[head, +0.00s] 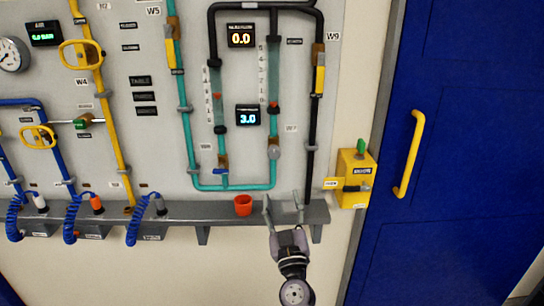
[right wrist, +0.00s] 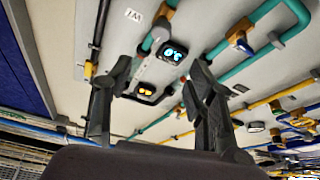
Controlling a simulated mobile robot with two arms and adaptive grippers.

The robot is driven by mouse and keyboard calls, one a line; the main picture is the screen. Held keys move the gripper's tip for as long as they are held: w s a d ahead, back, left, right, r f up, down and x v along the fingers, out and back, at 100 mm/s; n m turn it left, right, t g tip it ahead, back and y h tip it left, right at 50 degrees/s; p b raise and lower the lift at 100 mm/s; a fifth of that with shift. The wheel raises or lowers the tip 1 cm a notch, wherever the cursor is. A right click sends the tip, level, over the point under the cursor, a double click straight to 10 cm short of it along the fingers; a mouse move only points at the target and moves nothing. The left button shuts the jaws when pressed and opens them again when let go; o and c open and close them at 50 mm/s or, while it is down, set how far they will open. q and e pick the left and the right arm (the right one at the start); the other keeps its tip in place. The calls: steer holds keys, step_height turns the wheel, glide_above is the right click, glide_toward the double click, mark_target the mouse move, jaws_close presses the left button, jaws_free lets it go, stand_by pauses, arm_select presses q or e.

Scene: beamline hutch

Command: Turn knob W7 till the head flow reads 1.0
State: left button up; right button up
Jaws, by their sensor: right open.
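Knob W7 (head: 273,152) is a small grey knob low on the right flow tube, beside the W7 label (head: 291,128). It also shows near the top of the right wrist view (right wrist: 161,31), which is turned over. A blue display (head: 248,115) reads 3.0 and an orange display (head: 241,36) reads 0.0; their small captions are too blurred to read. My right gripper (head: 283,203) is open and empty, below the knob and apart from it, in front of the shelf. Its spread fingers show in the right wrist view (right wrist: 158,88). My left gripper is not in view.
A grey shelf (head: 218,213) runs below the panel, with a red cup (head: 243,205) left of my right gripper. A yellow box (head: 353,180) with a green knob is to the right, by the blue door (head: 455,150). Teal and black pipes surround the tubes.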

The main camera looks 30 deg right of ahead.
glide_toward(274, 156)
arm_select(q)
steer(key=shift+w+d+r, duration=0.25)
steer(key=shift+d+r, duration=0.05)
arm_select(e)
steer(key=x, duration=1.1)
steer(key=shift+w+r, duration=0.1)
steer(key=shift+c, duration=0.2)
steer(key=c, duration=1.1)
steer(key=shift+c, duration=0.2)
